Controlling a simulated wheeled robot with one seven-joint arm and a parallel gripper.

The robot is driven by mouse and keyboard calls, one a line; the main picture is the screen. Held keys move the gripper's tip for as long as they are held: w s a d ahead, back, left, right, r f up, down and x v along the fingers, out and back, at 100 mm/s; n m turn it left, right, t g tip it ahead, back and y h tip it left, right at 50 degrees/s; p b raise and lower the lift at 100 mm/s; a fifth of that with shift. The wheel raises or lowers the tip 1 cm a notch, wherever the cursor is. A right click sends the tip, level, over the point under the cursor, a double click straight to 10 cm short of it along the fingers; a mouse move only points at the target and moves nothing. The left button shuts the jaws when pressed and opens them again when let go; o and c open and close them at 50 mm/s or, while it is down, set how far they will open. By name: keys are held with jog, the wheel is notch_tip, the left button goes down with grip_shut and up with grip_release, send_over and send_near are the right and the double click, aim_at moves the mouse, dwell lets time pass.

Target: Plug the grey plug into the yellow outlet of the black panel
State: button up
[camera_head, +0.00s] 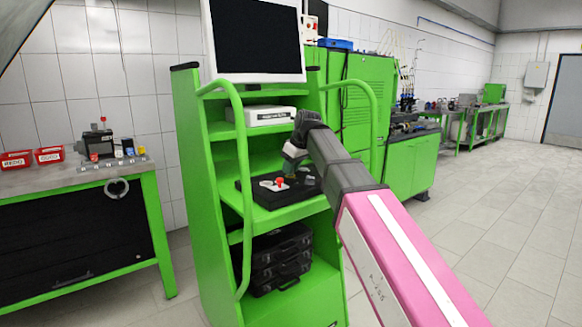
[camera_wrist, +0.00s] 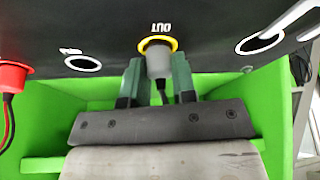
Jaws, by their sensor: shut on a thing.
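The black panel (camera_wrist: 120,30) fills the top of the wrist view. The yellow outlet (camera_wrist: 158,42) is a ring on it, with an upside-down "OUT" label beside it. The grey plug (camera_wrist: 158,65) lies between the two green fingers of my gripper (camera_wrist: 159,78), which is shut on it. The plug's end overlaps the yellow ring and lines up with it; how deep it sits I cannot tell. A dark cable trails from the plug. In the head view my gripper (camera_head: 292,160) is over the black panel (camera_head: 262,197) on the green rack's shelf; the plug is not discernible there.
A red plug (camera_wrist: 12,75) with a cable sits at the panel's left. White-ringed outlets flank the yellow one, at left (camera_wrist: 84,63) and right (camera_wrist: 260,43). The green rack (camera_head: 205,165) has side rails around the shelf. Black cases (camera_head: 280,260) are stacked below.

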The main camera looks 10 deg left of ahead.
jog(key=shift+f, duration=0.15)
jog(key=o, duration=1.3)
jog(key=shift+c, duration=0.2)
jog(key=shift+r, duration=4.05)
jog(key=shift+s, duration=0.1)
